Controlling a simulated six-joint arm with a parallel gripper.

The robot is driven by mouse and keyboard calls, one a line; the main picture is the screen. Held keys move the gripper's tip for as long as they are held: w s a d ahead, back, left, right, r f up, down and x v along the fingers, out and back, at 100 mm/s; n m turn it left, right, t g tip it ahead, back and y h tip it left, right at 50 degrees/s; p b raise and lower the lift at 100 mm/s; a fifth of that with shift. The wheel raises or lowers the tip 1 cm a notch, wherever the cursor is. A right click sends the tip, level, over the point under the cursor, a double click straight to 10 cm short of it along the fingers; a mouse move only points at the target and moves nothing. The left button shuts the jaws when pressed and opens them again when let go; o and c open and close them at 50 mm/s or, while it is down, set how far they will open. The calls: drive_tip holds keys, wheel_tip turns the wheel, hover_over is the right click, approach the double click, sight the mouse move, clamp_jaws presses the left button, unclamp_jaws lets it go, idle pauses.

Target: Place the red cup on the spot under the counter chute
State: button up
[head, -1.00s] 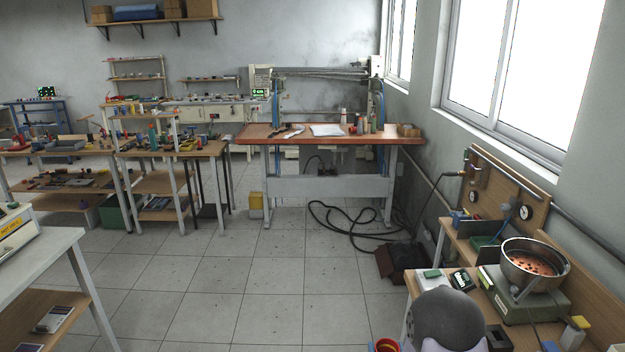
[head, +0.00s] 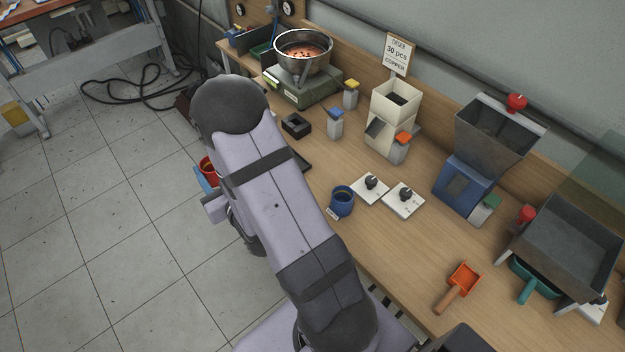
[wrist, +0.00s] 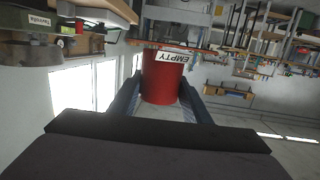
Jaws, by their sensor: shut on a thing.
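The red cup (head: 208,168) shows in the head view left of my arm, beyond the bench's front edge and over the floor, partly hidden. In the wrist view the red cup (wrist: 162,82) sits between the two fingers of my gripper (wrist: 160,100), with its "EMPTY" label upside down in the picture. My gripper (head: 206,178) is shut on it. A cream hopper unit (head: 395,112) with a dark sloped chute stands on the bench beside a "30 pcs COPPER" sign. I cannot tell for sure whether this is the counter; no marked spot is clear.
A blue cup (head: 342,202) and two white plates with black knobs (head: 403,200) stand near the bench front. A steel bowl feeder (head: 304,52), a black square block (head: 296,125), a blue-based hopper (head: 465,185) and an orange scoop (head: 463,278) are also there.

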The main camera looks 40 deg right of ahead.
drive_tip(key=s+d+r+m+g+h, duration=0.3)
drive_tip(key=d+m+h, duration=0.15)
drive_tip(key=d, duration=0.45)
drive_tip(key=s+d+r+m+g+h, duration=0.2)
drive_tip(key=s+d+m+h, duration=0.15)
drive_tip(key=d+h, duration=0.4)
drive_tip(key=s+d+f+m+g+h, duration=0.1)
drive_tip(key=s+d+f+m+g, duration=0.2)
drive_tip(key=s+d+m+g, duration=0.1)
drive_tip(key=s+d+g, duration=0.1)
drive_tip(key=s+d, duration=0.1)
drive_tip(key=shift+s+f+m+h, duration=0.3)
drive_tip(key=shift+s+h, duration=0.1)
drive_tip(key=shift+f, duration=0.1)
drive_tip(key=shift+f, duration=2.75)
drive_tip(key=shift+f, duration=0.1)
drive_tip(key=shift+f+p, duration=0.55)
drive_tip(key=shift+f, duration=1.3)
drive_tip(key=shift+f, duration=0.1)
